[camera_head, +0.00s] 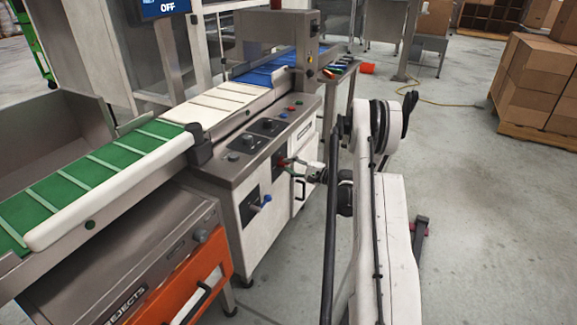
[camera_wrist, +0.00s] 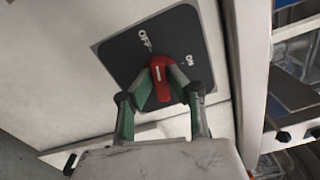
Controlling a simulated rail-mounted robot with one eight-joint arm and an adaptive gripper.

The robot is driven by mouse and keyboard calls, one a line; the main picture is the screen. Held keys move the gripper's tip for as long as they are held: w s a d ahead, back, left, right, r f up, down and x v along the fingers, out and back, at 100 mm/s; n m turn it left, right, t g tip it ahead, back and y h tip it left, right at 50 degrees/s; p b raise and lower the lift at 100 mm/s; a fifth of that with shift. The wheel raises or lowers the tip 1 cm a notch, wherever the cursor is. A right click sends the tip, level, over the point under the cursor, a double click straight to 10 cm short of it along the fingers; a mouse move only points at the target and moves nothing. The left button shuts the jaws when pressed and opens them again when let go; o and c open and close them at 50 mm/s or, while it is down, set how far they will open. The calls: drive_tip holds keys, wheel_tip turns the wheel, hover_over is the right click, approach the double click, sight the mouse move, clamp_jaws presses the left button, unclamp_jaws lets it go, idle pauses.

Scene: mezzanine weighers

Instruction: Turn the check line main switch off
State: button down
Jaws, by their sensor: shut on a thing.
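The main switch is a red handle (camera_wrist: 162,78) on a dark plate (camera_wrist: 190,30) marked OFF and ON, in the wrist view. The handle's white mark points up, close to the OFF label and away from ON. My gripper (camera_wrist: 162,88) has its two green-lined fingers shut on the handle from both sides. In the head view my gripper (camera_head: 291,164) is at the red switch (camera_head: 280,158) on the check line cabinet (camera_head: 222,168). A screen (camera_head: 165,8) at the top reads OFF.
A blue-handled switch (camera_head: 261,203) sits lower left on the same cabinet front. The green belt (camera_head: 85,178) and the orange rejects bin (camera_head: 190,285) are at left. Stacked cartons (camera_head: 535,80) stand at right.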

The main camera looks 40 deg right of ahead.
drive_tip(key=shift+n, duration=1.5)
drive_tip(key=c, duration=1.7)
unclamp_jaws()
drive_tip(key=v, duration=1.2)
drive_tip(key=shift+f, duration=0.1)
